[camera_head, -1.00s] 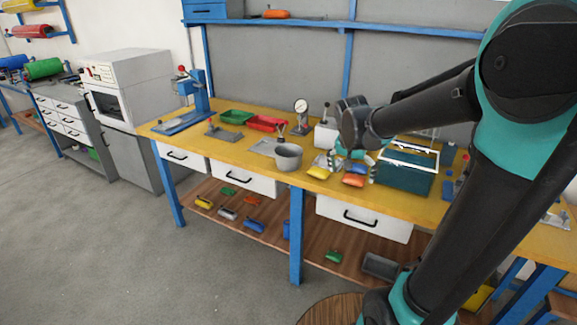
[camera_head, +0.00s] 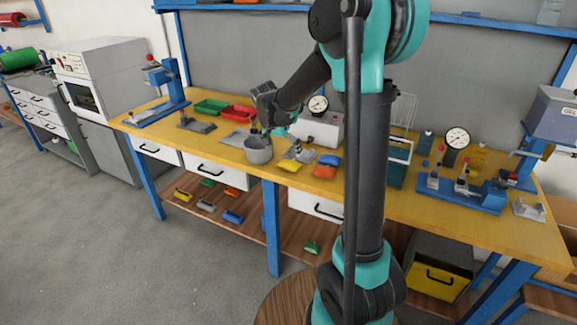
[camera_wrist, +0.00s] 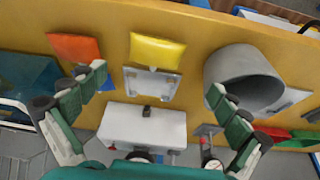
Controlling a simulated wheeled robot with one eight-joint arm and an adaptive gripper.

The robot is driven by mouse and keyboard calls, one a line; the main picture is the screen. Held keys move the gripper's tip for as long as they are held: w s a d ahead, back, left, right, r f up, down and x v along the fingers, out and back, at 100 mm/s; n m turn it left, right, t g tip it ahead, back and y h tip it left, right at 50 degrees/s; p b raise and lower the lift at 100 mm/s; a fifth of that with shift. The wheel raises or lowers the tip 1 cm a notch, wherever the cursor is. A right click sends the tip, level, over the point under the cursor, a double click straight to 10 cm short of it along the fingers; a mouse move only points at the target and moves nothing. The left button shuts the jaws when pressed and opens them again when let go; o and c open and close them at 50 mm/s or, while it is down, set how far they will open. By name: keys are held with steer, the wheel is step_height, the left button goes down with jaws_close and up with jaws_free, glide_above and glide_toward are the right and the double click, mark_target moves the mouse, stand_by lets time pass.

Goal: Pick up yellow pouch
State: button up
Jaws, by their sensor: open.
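The yellow pouch (camera_head: 287,165) lies on the yellow workbench (camera_head: 400,205) near its front edge, between the grey pot and the orange pouch. In the wrist view the yellow pouch (camera_wrist: 157,50) is at the upper middle, clear of both fingers. My gripper (camera_head: 281,137) is over the bench behind the yellow pouch. In the wrist view my gripper (camera_wrist: 157,85) has its fingers spread wide, with nothing held between them. The fingers point toward the pouch side of the bench.
A grey pot (camera_head: 258,155) and an orange pouch (camera_head: 325,172) flank the yellow pouch. A blue pouch (camera_head: 329,159) lies behind the orange one. A grey metal piece (camera_wrist: 152,87) sits right beside the yellow pouch, with a white box (camera_wrist: 143,126) beyond it.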

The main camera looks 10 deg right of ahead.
mark_target(289, 161)
steer(key=shift+d+x, duration=0.2)
steer(key=shift+x, duration=1.8)
steer(key=shift+d+x, duration=0.2)
steer(key=shift+x, duration=1.75)
steer(key=shift+s, duration=0.15)
steer(key=c, duration=1)
steer(key=shift+r, duration=0.1)
steer(key=shift+c, duration=0.2)
step_height(289, 161, up, 20)
